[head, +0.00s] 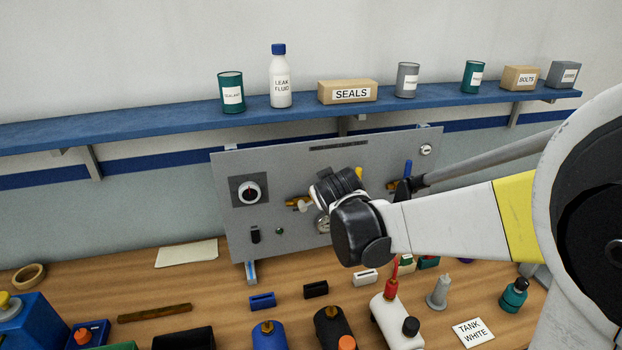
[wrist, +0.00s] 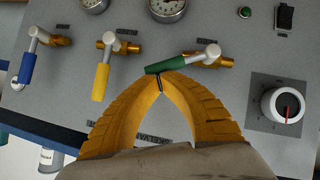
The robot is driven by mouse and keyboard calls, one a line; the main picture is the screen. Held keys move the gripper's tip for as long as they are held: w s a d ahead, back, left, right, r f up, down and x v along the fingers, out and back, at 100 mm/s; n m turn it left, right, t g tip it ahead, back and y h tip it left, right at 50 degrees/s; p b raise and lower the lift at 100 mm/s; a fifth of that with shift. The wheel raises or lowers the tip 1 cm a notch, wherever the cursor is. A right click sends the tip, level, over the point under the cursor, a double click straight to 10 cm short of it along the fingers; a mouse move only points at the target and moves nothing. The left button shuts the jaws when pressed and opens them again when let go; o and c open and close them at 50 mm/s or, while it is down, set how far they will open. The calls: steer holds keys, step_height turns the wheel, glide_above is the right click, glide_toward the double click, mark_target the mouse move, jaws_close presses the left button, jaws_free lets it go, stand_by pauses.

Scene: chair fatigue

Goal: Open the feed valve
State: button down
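A grey panel (head: 283,165) stands at the back of the bench and carries three lever valves. In the wrist view one has a green handle (wrist: 180,63) lying nearly crosswise, one a yellow handle (wrist: 101,82) and one a blue handle (wrist: 27,68). Their labels are too small to read, so I cannot tell which is the feed valve. My gripper's yellow fingers (wrist: 160,84) have their tips together at the free end of the green handle, close to or touching it. No handle shows between them. In the head view my wrist hides the green handle.
The panel also has a dial knob (wrist: 283,105), gauges (wrist: 167,8) and a black switch (wrist: 284,17). A blue shelf (head: 170,124) with cans, a bottle and boxes runs above. The bench front holds several bottles and blocks, including a white bottle (head: 393,320).

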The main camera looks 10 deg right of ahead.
steer(key=shift+d+f+b, duration=0.4)
steer(key=shift+f, duration=0.3)
steer(key=shift+d+f+b, duration=0.4)
steer(key=shift+f, duration=0.25)
steer(key=s+r+p, duration=0.5)
steer(key=s+r, duration=0.4)
steer(key=shift+d+r, duration=0.2)
